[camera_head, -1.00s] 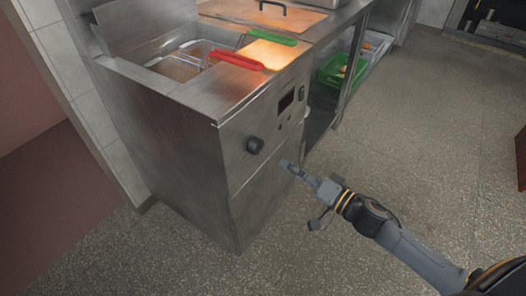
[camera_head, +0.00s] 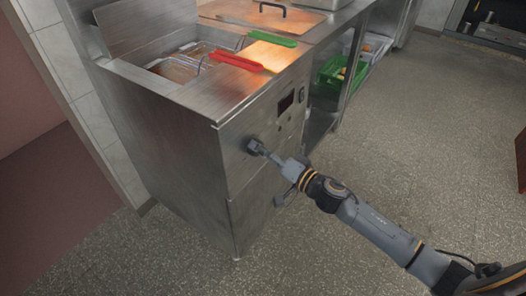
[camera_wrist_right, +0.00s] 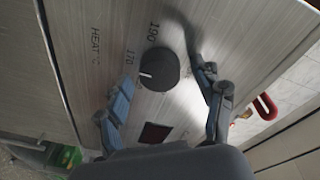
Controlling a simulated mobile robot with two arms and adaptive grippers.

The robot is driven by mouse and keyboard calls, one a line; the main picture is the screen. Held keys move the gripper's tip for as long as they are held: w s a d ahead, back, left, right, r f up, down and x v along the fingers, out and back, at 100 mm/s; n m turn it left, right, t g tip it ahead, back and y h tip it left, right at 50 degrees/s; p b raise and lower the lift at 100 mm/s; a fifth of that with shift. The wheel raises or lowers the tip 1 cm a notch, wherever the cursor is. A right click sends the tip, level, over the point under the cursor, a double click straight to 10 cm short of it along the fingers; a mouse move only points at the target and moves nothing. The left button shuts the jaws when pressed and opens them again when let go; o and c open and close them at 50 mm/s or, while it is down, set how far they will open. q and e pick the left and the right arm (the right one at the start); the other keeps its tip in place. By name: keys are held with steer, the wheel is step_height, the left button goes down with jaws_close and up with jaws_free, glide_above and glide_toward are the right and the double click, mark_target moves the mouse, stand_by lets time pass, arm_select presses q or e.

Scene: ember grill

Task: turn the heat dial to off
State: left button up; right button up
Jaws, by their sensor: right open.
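The heat dial (camera_wrist_right: 159,69) is a round black knob on the fryer's steel front panel (camera_head: 215,165). Its white mark points left in the right wrist view, toward the printed 170; 190 and HEAT are also printed there. In the head view my right gripper (camera_head: 261,148) is at the dial (camera_head: 253,145) and partly covers it. In the right wrist view its two fingers (camera_wrist_right: 160,76) are open, one on each side of the dial, with gaps visible between them and it. My left gripper is not in view.
Fryer baskets with a red handle (camera_head: 236,61) and a green handle (camera_head: 272,40) sit on top. A small dark display (camera_head: 286,101) is on the panel right of the dial. A green crate (camera_head: 338,72) stands on a shelf behind. The floor in front is clear.

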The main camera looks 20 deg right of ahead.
steer(key=c, duration=1.2)
steer(key=shift+o, duration=0.2)
